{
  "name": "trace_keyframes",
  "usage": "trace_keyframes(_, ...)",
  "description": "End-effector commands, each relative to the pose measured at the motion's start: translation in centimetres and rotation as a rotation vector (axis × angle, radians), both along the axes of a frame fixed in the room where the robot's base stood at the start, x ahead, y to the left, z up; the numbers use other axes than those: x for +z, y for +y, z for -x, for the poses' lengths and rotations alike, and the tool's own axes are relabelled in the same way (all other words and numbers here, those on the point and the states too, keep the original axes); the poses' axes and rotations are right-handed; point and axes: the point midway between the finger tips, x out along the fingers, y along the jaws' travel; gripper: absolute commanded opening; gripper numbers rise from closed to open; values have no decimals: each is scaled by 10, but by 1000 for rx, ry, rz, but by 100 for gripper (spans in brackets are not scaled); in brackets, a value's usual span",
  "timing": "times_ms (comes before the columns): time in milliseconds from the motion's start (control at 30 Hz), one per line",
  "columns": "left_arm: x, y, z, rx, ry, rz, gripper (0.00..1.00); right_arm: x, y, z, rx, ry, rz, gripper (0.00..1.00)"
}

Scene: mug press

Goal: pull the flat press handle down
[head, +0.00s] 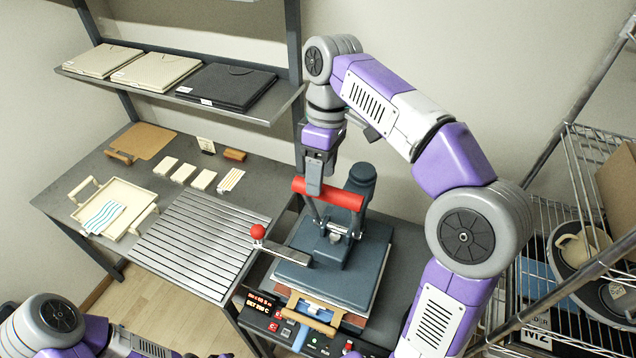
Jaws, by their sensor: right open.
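The flat press (345,255) stands on the dark bench, with a grey-blue plate and a dark upright head. Its handle is a red bar (343,197) on two metal arms, raised above the plate. My right gripper (315,184) comes down from above onto the left part of the bar. It is open, with one finger in front of the bar; the other finger is mostly hidden, so I cannot tell whether it touches. My left arm is at the bottom left; only a dark sliver of its gripper seems to show at the bottom edge.
A red-knobbed lever (258,232) sticks out left of the press. A control box (268,318) with a red display is in front. A slatted rack (200,240), a cream tray (122,197) and small blocks lie left.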

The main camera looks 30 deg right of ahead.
Motion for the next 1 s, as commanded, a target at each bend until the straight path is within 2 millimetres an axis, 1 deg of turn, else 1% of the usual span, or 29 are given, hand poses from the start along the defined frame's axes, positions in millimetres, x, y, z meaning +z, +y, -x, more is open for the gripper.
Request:
trace_keyframes(33, -5, 0, -1, 0, -1, 0, 43, -10, 1, 2, -1, 2, 1, 60)
trace_keyframes(200, -9, 0, -1, 1, -2, 0, 43, -25, 4, 3, -1, 1, -1, 60)
trace_keyframes(300, -9, 0, -1, 1, -2, 0, 43, -29, 4, 4, 0, 1, -1, 60)
trace_keyframes(533, -9, 0, -1, 1, -2, 0, 43, -29, 5, 4, 0, 1, -1, 60)
trace_keyframes(567, -9, 0, -1, 1, -2, 0, 43, -29, 5, 4, 0, 1, -1, 58)
trace_keyframes(933, -9, 0, -1, 1, -2, 0, 43, -29, 4, 4, 0, 1, -1, 2)
trace_keyframes(1000, -9, 0, -1, 1, -2, 0, 43, -29, 4, 4, 0, 1, -1, 0)
